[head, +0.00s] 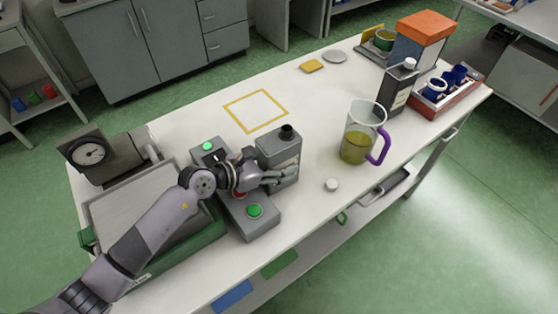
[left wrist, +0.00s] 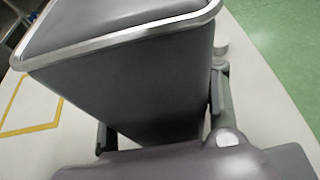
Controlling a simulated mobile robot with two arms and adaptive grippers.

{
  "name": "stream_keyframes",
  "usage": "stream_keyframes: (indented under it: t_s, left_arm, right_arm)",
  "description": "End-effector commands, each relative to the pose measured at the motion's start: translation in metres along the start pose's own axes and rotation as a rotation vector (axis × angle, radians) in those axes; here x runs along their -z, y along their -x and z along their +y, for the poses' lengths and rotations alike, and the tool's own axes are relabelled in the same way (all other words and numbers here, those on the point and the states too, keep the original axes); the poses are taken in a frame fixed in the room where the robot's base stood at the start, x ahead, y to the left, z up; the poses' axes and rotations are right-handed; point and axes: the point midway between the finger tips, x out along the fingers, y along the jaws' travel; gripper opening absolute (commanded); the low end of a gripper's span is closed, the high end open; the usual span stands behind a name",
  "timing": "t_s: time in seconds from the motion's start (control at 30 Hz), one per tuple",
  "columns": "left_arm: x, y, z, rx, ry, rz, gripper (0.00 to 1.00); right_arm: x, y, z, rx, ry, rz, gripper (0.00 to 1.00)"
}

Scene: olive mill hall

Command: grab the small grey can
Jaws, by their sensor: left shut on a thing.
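The small grey can (head: 277,149) has a black cap and a pale band on its side. It stands upright at the front middle of the white table, just behind the control box. My left gripper (head: 281,177) is shut on its lower part. In the left wrist view the grey can (left wrist: 130,85) fills the space between the fingers of my left gripper (left wrist: 160,118), one on each side. I cannot tell whether its base touches the table. My right gripper is not in view.
A control box with green buttons (head: 255,211) and a green-rimmed tray (head: 205,236) lie left of the can. A white cap (head: 331,184), a jug of oil (head: 356,148) and a tall dark can (head: 396,92) stand right. A yellow square outline (head: 256,110) behind is empty.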

Motion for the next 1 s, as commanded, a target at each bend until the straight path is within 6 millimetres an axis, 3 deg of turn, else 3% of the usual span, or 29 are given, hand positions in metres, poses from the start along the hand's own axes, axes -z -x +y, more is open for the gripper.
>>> stream_keyframes:
  t_s: [0.17,0.63,1.0]
  left_arm:
    - [0.001,0.000,0.000,0.001,0.001,0.002,0.03]
    - [-0.005,0.001,0.000,0.000,0.000,-0.004,0.03]
    - [-0.024,0.009,0.000,0.000,-0.002,-0.005,0.03]
  right_arm:
    - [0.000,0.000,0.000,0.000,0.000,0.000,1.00]
    - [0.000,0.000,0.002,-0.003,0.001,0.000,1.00]
    - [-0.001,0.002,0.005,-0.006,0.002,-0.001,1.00]
